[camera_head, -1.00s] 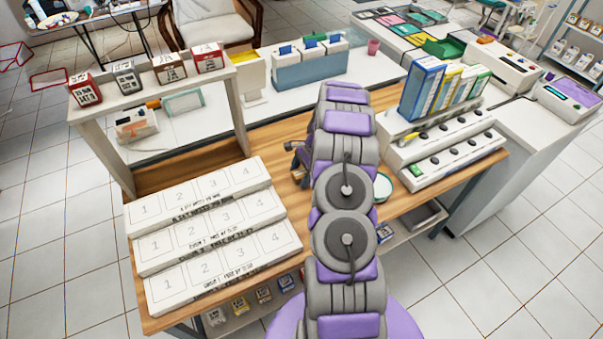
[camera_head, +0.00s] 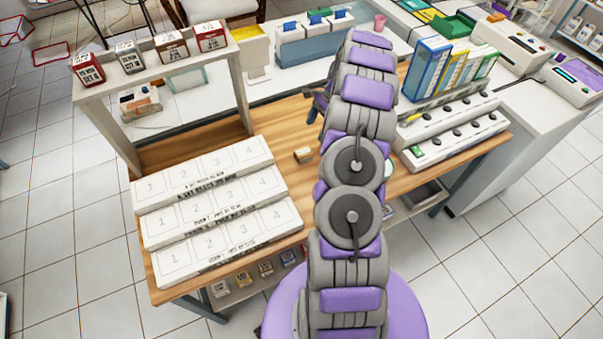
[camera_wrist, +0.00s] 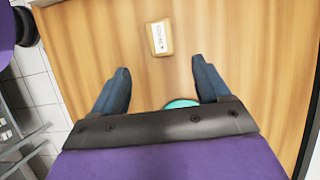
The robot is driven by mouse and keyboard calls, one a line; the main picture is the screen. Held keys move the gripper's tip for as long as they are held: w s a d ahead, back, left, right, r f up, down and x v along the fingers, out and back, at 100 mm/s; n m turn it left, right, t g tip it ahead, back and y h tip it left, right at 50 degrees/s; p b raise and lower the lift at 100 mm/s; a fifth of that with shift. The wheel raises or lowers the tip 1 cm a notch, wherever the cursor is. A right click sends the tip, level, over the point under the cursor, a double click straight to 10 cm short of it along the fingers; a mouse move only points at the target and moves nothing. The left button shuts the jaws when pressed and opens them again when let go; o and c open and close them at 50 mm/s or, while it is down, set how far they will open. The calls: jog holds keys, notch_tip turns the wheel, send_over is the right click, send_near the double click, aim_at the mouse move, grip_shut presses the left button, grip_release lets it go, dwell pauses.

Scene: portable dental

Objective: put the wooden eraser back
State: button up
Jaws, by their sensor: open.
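The wooden eraser (camera_head: 303,155) is a small light-brown block lying on the wooden table, right of the stepped white trays. In the wrist view the eraser (camera_wrist: 160,38) shows a white label with dark print on its top face. My gripper (camera_wrist: 160,70) is open and empty, its two dark blue fingers wide apart. The eraser lies beyond the fingertips, roughly centred between them and not touched. In the head view my gripper (camera_head: 314,108) is partly hidden behind my arm. Which place the eraser belongs to cannot be told.
Stepped white trays (camera_head: 218,210) with numbered squares fill the table's left front. A white shelf (camera_head: 160,70) carrying several small boxes stands behind them. A white stepped rack (camera_head: 455,130) and upright binders (camera_head: 425,85) stand at right. A teal round item (camera_wrist: 182,103) shows behind the gripper.

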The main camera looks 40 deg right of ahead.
jog(key=s+a+r+n+g+h, duration=0.1)
jog(key=s+a+r+n, duration=0.3)
jog(key=a+r, duration=0.65)
jog(key=s+a+r+n+g, duration=0.1)
jog(key=a+r+n, duration=0.55)
jog(key=a, duration=0.75)
jog(key=s+a+r+n+h, duration=0.1)
jog(key=s+a+n, duration=0.2)
jog(key=s, duration=0.6)
jog(key=s+a+r+n+h, duration=0.1)
jog(key=s+a+r+n, duration=0.1)
jog(key=s, duration=0.7)
jog(key=s+a+r+n+h, duration=0.1)
jog(key=s+a+n, duration=0.4)
jog(key=s, duration=0.4)
jog(key=shift+a+r+g, duration=0.4)
jog(key=shift+a, duration=0.4)
jog(key=shift+s, duration=0.1)
